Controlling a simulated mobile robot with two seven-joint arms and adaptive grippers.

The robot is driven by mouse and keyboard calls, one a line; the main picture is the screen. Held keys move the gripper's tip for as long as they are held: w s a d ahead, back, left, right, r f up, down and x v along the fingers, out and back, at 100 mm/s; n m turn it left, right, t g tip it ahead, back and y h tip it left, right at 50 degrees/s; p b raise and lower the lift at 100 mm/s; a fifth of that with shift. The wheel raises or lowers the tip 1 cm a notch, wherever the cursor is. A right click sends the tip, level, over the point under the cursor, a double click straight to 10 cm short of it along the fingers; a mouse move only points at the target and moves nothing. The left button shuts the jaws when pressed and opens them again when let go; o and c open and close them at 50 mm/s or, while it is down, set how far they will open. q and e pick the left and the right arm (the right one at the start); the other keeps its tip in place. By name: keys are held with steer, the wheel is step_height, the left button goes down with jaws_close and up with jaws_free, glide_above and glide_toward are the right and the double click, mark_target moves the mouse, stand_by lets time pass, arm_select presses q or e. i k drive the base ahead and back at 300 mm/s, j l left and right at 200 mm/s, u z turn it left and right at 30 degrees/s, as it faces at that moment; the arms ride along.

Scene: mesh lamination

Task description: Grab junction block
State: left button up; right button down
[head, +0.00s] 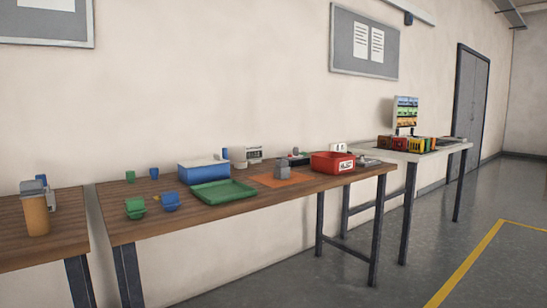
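No part is clearly marked as the junction block. A small grey block-like part (283,171) stands upright on an orange mat (264,181) on the wooden table (230,210), between the green tray and the red bin. A small grey and dark device (298,159) stands just behind it. At this distance I cannot tell whether either one is the junction block. Neither of my grippers is in view.
The table also holds a blue bin (203,176), a green tray (222,198), a red bin (332,167) and small green and blue cups. A second wooden table (70,238) stands left, a white table (455,147) right. The floor in front is clear.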

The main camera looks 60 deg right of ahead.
mark_target(281, 171)
steer(key=z, duration=1.85)
